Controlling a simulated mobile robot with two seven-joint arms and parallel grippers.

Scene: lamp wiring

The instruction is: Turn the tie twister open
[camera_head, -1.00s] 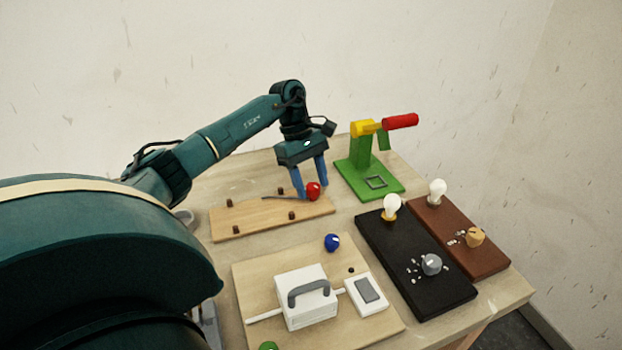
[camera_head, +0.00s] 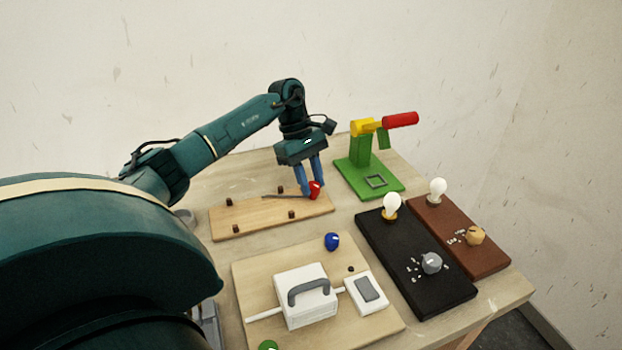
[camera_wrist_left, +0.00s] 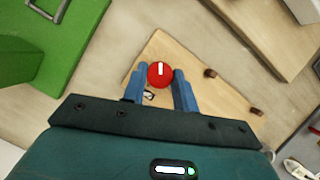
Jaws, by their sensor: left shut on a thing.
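The red knob (camera_head: 316,190) with a white mark, apparently the tie twister, sits at the right end of a wooden board (camera_head: 240,225) with several dark pegs. A thin dark rod or wire runs left from it. My left gripper (camera_head: 312,186) points down and is shut on the red knob. In the left wrist view, the blue fingers stand on both sides of the red knob (camera_wrist_left: 160,74), its white mark near its top edge. The parts under the knob are mostly hidden. My right gripper is not in view.
A green stand (camera_head: 358,172) with a red-handled lever (camera_head: 400,120) stands close behind and right. A black lamp board (camera_head: 400,275) and a brown lamp board (camera_head: 480,258) lie at right. A blue knob (camera_head: 332,241) and a white box (camera_head: 306,305) are in front.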

